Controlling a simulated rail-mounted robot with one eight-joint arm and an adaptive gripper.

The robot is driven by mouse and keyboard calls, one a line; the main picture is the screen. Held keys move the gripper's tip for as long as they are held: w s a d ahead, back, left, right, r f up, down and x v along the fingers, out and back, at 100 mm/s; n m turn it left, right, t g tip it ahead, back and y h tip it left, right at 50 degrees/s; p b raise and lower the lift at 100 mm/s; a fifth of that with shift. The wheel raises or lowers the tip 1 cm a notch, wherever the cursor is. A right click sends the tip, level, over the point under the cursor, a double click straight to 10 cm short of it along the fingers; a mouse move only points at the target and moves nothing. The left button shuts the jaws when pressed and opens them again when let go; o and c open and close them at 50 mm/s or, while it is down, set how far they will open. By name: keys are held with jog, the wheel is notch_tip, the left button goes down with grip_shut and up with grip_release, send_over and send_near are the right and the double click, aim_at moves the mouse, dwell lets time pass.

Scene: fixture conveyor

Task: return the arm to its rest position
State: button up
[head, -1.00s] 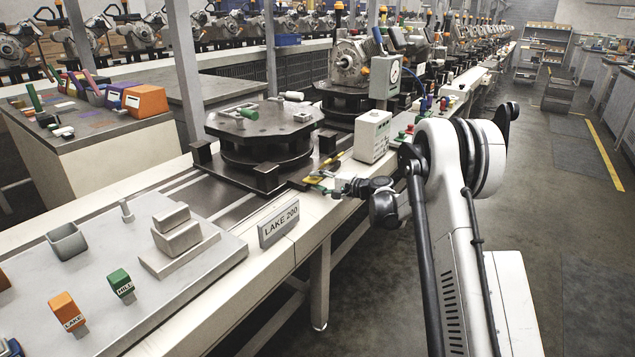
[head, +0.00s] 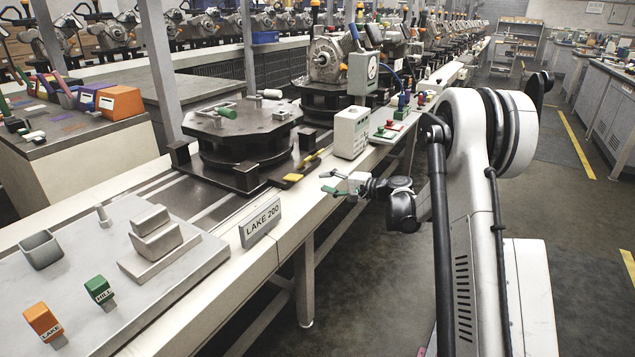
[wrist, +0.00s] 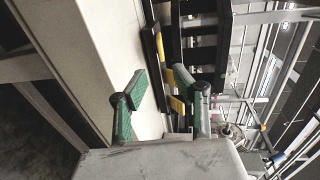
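My white and black arm reaches in from the right in the head view. My gripper (head: 328,182) is open and empty, with its fingers apart, just off the front edge of the conveyor (head: 292,218), near the yellow-handled tool (head: 292,178). In the wrist view my gripper (wrist: 160,92) shows two separated fingers with green pads and nothing between them. The pale conveyor edge and dark parts with yellow pieces (wrist: 178,104) lie beyond the fingers.
A dark round fixture (head: 240,140) stands on the conveyor, with a white box (head: 351,132) to its right. A "LAKE 200" sign (head: 260,223), a grey plate (head: 75,325) and orange (head: 43,321) and green (head: 99,289) labelled blocks are nearer. The aisle floor (head: 590,230) at right is open.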

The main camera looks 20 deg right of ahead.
jog(key=shift+s+d, duration=0.15)
jog(key=shift+s, duration=0.05)
dwell(0.3)
jog(key=s+a+r+n+g+h+p, duration=0.25)
jog(key=s+a+r, duration=0.25)
jog(key=s+r, duration=0.4)
jog(key=s+a+r+n+g+h+p, duration=0.1)
jog(key=s+a+r+n+h+p, duration=0.15)
jog(key=s+a+r, duration=0.55)
jog(key=s+d+r+n+h+p, duration=0.1)
jog(key=s+h+p, duration=0.1)
jog(key=s, duration=0.8)
jog(key=s+d+r+n+h+p, duration=0.1)
jog(key=s+n+h+p, duration=0.1)
jog(key=s, duration=0.9)
jog(key=s+d+r+n+g+h+p, duration=0.1)
jog(key=s+h+p, duration=0.1)
jog(key=s, duration=0.8)
jog(key=shift+s+d+r+p, duration=0.25)
jog(key=shift+d+r+p, duration=0.1)
jog(key=shift+r+p, duration=0.05)
